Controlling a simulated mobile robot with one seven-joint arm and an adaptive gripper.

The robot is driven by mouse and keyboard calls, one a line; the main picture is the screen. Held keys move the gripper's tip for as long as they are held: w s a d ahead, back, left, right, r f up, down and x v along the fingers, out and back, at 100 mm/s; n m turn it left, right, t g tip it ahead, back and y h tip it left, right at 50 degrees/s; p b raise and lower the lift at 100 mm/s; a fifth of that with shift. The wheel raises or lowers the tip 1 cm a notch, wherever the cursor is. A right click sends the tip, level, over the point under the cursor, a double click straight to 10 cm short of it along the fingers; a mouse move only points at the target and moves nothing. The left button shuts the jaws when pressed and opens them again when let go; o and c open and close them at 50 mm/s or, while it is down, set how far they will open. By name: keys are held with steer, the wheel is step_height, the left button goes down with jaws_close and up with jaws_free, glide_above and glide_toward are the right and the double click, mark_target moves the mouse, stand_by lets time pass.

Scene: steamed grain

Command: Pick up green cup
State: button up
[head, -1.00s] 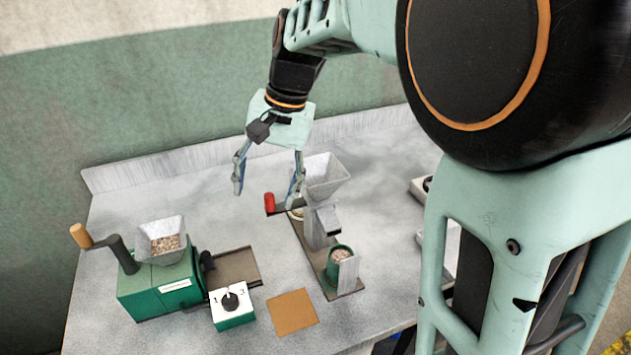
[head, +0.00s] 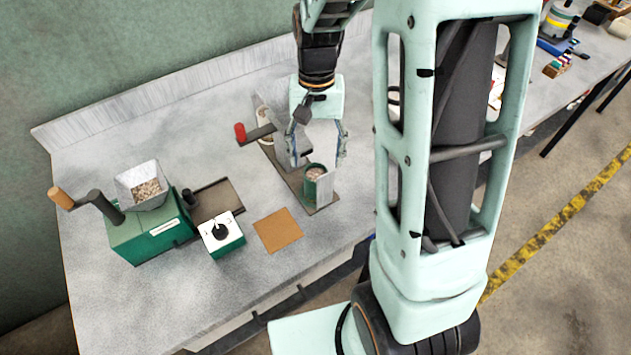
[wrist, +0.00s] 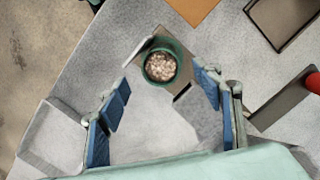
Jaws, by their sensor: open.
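The green cup (head: 314,180) stands on the dark base of the grey hopper stand, near its front end, beside an upright light plate. It holds pale grain, which the wrist view shows from above, with the cup (wrist: 178,57) upright. My gripper (head: 316,160) is open and empty, pointing down above the stand, just behind the cup in the head view. In the wrist view its blue-padded fingers (wrist: 163,105) are spread wide, and the cup lies ahead of them, between their lines. The hopper is partly hidden behind my gripper.
A green grinder (head: 150,228) with a crank and grain-filled hopper stands at the left. A white-topped switch box (head: 222,235) and a brown square mat (head: 278,231) lie left of the stand. A red-handled lever (head: 240,132) sticks out from the stand. The front table is mostly clear.

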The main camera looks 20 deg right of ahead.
mark_target(316, 173)
steer(key=f, duration=0.5)
steer(key=shift+s+a+f, duration=0.2)
steer(key=shift+s+f, duration=0.1)
steer(key=shift+c, duration=0.6)
steer(key=c, duration=1.2)
steer(key=shift+r, duration=0.1)
